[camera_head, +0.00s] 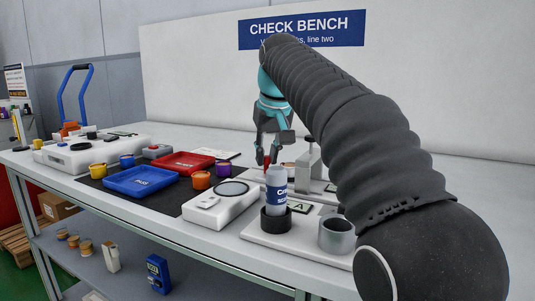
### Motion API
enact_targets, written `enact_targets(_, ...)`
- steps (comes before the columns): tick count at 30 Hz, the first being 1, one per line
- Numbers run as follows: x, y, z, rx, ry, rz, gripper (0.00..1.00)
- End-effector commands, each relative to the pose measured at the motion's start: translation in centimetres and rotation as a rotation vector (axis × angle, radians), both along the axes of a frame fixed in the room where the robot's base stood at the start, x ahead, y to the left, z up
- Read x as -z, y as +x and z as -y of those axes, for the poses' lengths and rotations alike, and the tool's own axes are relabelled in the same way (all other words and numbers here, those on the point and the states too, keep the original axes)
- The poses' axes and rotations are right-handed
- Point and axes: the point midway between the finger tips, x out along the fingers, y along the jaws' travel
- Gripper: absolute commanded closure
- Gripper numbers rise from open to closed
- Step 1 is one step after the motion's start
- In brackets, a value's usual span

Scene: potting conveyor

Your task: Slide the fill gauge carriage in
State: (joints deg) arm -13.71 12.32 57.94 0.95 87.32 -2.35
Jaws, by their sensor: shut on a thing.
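My gripper (272,147) points down over the back of the bench, shut on a small red part (267,160) between its fingertips. The red part is low, close to a pale fixture with a grey upright post (310,155) just to its right. I take this fixture to be the fill gauge, but the carriage itself is mostly hidden by my gripper and by the white and blue bottle (276,186) in front. How far in the carriage sits cannot be told.
A black ring (275,219) around the bottle's foot and a grey cup (337,235) stand in front of the fixture. A white device with a round dark plate (232,188) is left of them. Blue (141,182) and red (181,164) trays and small pots lie further left.

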Motion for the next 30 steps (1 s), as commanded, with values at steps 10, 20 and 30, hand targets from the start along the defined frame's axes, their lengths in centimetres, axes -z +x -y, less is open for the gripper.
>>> enact_targets(10, 0.0, 0.1, 0.1, 0.002, 0.0, 0.002, 0.55)
enact_targets(20, -2.1, -0.6, 0.3, 0.002, 0.001, 0.005, 0.55)
enact_targets(30, -6.1, -2.1, 0.8, 0.002, 0.001, 0.003, 0.55)
